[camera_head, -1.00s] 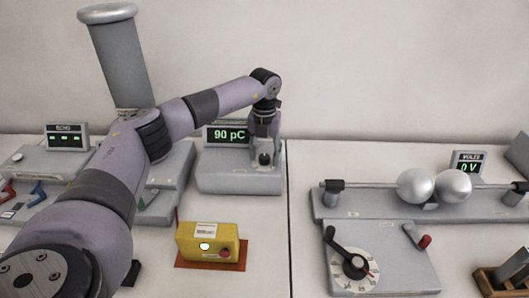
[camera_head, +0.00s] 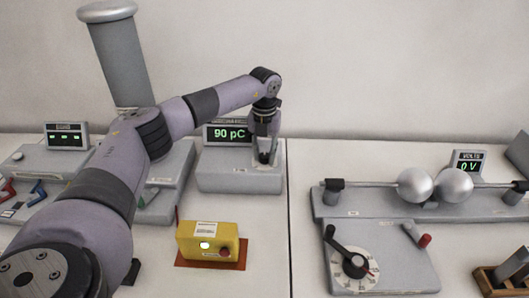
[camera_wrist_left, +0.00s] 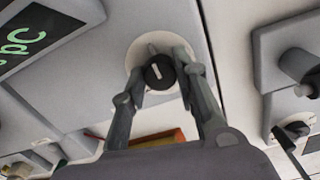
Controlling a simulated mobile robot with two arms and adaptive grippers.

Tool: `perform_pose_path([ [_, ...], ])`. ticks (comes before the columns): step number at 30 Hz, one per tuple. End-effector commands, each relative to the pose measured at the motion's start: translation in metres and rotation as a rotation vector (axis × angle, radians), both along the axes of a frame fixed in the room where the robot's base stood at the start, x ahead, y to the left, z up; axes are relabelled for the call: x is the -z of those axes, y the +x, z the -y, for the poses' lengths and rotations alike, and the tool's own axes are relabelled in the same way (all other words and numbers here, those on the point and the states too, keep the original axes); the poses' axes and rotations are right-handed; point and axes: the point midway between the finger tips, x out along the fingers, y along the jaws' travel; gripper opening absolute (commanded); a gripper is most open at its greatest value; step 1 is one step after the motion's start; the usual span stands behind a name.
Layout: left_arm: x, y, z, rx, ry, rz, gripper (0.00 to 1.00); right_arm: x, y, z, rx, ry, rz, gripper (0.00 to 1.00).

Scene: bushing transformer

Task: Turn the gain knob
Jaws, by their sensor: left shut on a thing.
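The gain knob (camera_wrist_left: 158,72) is a black round knob with a white pointer line, on a pale disc on a grey meter box (camera_head: 240,181). The left wrist view shows my left gripper (camera_wrist_left: 160,76) with its two fingers on either side of the knob, shut on it. In the head view my left gripper (camera_head: 265,158) points down onto the box, and its fingers hide the knob. The meter's display (camera_head: 229,134) reads 90 pC. My right gripper does not show.
A yellow box (camera_head: 208,241) with a red button sits on a red mat in front of the meter. To the right stand a sphere-gap unit (camera_head: 335,205), a dial panel (camera_head: 395,268) and a display (camera_head: 469,163) reading 0 V. An ECHO display (camera_head: 67,136) is at left.

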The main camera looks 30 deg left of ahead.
Motion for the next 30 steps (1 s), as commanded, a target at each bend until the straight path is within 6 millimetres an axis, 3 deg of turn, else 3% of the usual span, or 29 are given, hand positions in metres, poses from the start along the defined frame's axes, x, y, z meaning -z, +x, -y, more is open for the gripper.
perform_pose_path([
  [11,0.0,0.001,0.0,0.153,-0.001,0.001,0.0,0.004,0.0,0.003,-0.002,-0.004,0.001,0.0],
  [30,0.0,0.0,0.0,0.687,-0.001,0.001,0.0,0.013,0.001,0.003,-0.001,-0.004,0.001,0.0],
])
